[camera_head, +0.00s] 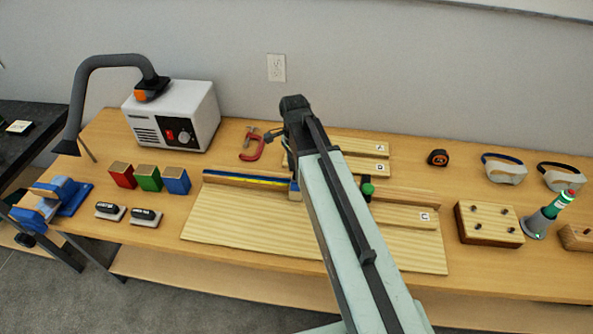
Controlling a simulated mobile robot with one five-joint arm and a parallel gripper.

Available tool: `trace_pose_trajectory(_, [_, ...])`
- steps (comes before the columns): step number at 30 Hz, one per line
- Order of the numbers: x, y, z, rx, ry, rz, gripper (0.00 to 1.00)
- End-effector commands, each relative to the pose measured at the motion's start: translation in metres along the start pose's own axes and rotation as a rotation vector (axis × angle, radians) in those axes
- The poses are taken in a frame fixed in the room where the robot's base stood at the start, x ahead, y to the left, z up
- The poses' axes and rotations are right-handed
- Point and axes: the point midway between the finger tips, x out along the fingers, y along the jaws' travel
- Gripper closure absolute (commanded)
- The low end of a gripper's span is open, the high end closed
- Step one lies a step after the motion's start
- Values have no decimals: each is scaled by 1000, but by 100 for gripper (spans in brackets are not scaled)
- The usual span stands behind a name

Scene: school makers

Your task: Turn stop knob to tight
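A small dark green knob (367,188) shows just right of my arm, at a wooden fence (405,195) on the bench; I take it for the stop knob. Part of its mount is hidden by my arm, and its tightness cannot be read. The fence's left part carries a blue and yellow scale strip (247,180). My arm reaches over the middle of the bench, left of the knob. My gripper's fingers are hidden behind the arm, so their opening cannot be seen.
A white fume extractor (180,112), a red clamp (252,150), colored blocks (148,178) and a blue vise (62,195) stand left. Two boards marked A and B lie behind the fence.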

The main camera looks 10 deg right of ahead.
Motion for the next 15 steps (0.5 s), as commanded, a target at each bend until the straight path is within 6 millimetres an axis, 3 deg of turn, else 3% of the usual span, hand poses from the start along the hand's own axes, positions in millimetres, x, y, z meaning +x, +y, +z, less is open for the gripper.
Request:
trace_pose_trajectory(5, [-16,1,0,0,-1,2,45])
trace_pose_trajectory(15, [-71,3,0,1,-1,1,45])
